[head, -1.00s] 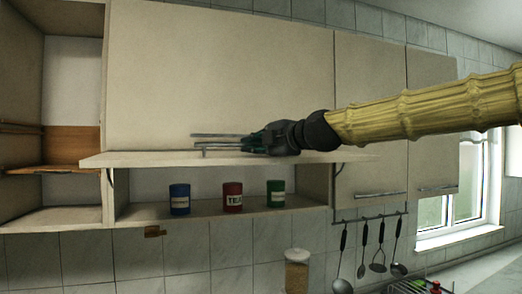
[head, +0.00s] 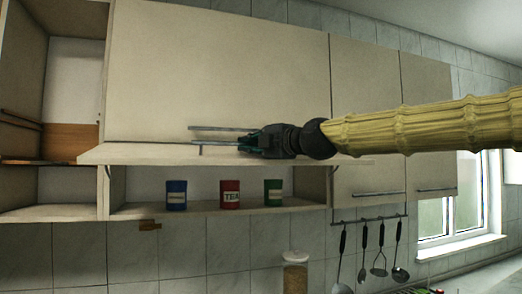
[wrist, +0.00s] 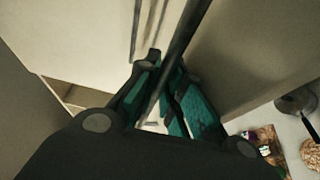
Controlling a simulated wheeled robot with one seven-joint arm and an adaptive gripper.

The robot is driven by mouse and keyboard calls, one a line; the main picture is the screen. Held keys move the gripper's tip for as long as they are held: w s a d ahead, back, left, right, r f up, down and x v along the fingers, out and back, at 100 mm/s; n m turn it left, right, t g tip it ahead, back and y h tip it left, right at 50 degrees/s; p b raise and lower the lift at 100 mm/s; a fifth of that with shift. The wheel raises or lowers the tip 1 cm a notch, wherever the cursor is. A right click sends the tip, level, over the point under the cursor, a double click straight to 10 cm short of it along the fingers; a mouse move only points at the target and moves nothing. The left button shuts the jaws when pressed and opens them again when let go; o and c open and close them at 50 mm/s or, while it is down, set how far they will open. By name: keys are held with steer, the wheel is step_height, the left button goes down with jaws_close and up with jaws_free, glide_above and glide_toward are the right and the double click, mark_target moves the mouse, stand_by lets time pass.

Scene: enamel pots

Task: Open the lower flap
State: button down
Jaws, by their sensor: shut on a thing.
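The lower flap (head: 130,154) is a long beige panel under the big upper door. In the head view it stands out from the cabinet, raised to about level, and the shelf below it is uncovered. Its thin grey bar handle (head: 214,149) lies along its upper face. My gripper (head: 243,142) comes from the right and is shut on this handle. In the wrist view the handle (wrist: 182,35) runs slantwise between the teal fingers of my gripper (wrist: 165,75). The exact contact is partly hidden by the fingers.
The big upper door (head: 215,70) is shut, with its own bar handle (head: 222,128) just above my gripper. Blue (head: 176,196), red (head: 230,195) and green (head: 273,193) cans stand on the open shelf. Utensils hang from a rail at the lower right.

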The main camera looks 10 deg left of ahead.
stand_by(0.3)
steer(key=c, duration=1.8)
jaws_free()
steer(key=v, duration=1.2)
